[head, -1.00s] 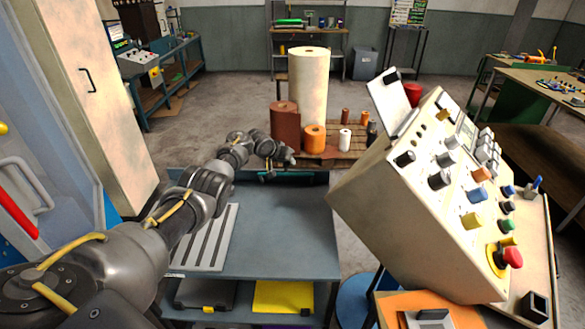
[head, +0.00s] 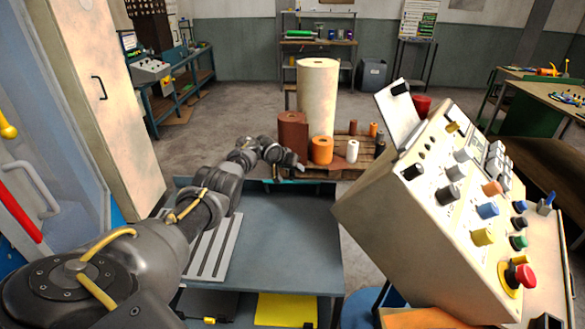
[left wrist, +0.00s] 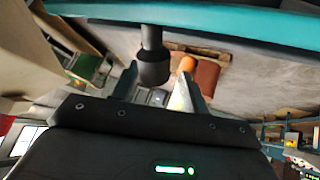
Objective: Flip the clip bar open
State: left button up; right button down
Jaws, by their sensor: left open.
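A dark clip (head: 400,88) sits at the top of a white board on the upper left of the control console (head: 385,205). I cannot tell for certain that this is the clip bar, or whether it is raised. My left gripper (head: 297,168) is over the far edge of the blue-grey table (head: 290,240), well left of the console and apart from the clip. In the left wrist view its two fingers (left wrist: 160,98) are spread. A dark cylindrical piece (left wrist: 153,68) shows between or beyond them; contact is unclear. My right gripper is out of view.
Behind the table, a pallet (head: 345,165) bears a tall cream roll (head: 317,95), a brown roll (head: 292,135), an orange roll (head: 322,150) and smaller ones. A slotted plate (head: 215,245) lies under my left arm. The table's right half is bare. Knobs and a red button (head: 525,275) cover the console.

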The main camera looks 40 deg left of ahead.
pick_arm(q)
jog(key=shift+r, duration=0.1)
jog(key=p+v, duration=0.2)
jog(key=v, duration=0.8)
jog(key=shift+s+p, duration=0.3)
jog(key=shift+p, duration=0.1)
jog(key=shift+r, duration=0.15)
